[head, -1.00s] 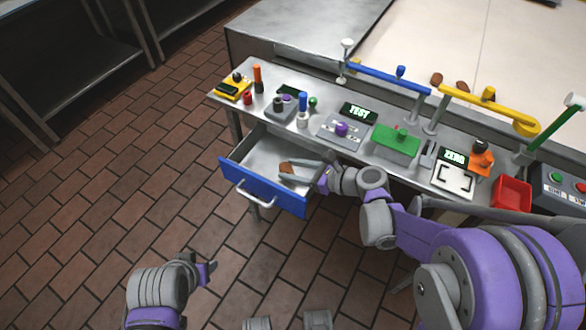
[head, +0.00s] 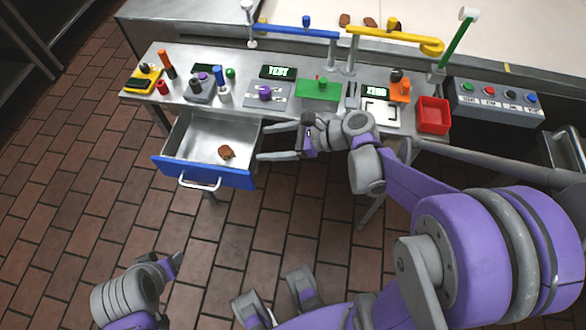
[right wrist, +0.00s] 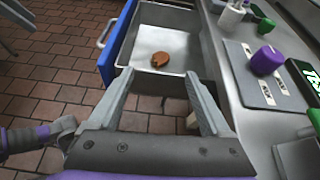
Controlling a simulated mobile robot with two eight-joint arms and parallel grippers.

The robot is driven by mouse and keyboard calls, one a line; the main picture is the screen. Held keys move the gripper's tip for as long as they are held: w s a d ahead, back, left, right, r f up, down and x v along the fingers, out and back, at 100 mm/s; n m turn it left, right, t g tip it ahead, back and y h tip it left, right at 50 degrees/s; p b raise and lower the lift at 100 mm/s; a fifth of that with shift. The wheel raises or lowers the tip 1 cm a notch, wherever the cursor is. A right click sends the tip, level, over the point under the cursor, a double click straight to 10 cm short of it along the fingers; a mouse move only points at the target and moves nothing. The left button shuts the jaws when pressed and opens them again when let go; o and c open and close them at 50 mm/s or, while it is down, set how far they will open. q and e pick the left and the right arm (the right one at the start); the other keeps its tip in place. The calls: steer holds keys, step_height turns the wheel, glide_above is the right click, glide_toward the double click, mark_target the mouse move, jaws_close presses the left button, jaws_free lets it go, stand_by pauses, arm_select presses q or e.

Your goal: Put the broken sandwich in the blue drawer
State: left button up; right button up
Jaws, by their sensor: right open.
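The blue drawer (head: 203,172) is pulled open at the left part of the steel table. The broken sandwich (head: 226,152), a small brown round piece with a bite-like gap, lies on the drawer's metal floor. It also shows in the right wrist view (right wrist: 161,59). My right gripper (head: 262,143) is open and empty, just right of the drawer, with its fingers pointing at it. In the right wrist view the open fingers (right wrist: 160,90) frame the drawer's near wall, apart from the sandwich. My left gripper (head: 176,262) is low at the left, over the floor; its jaws are unclear.
Several brown pieces lie on the conveyor (head: 420,25) behind. Brick floor in front of the drawer is clear.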

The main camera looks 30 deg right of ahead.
steer(key=s+d+f+n+g+h, duration=0.1)
steer(key=s+n+h, duration=0.4)
steer(key=n, duration=0.7)
steer(key=s+d+f+n+g+h, duration=0.1)
steer(key=s+n+h, duration=0.4)
steer(key=s+n, duration=0.5)
step_height(320, 180, down, 3)
steer(key=shift+s+d+r+n+g+h, duration=0.15)
steer(key=shift+d+n+g+h, duration=0.15)
steer(key=shift+d+n, duration=0.65)
steer(key=shift+a+n, duration=0.2)
steer(key=shift+n, duration=0.05)
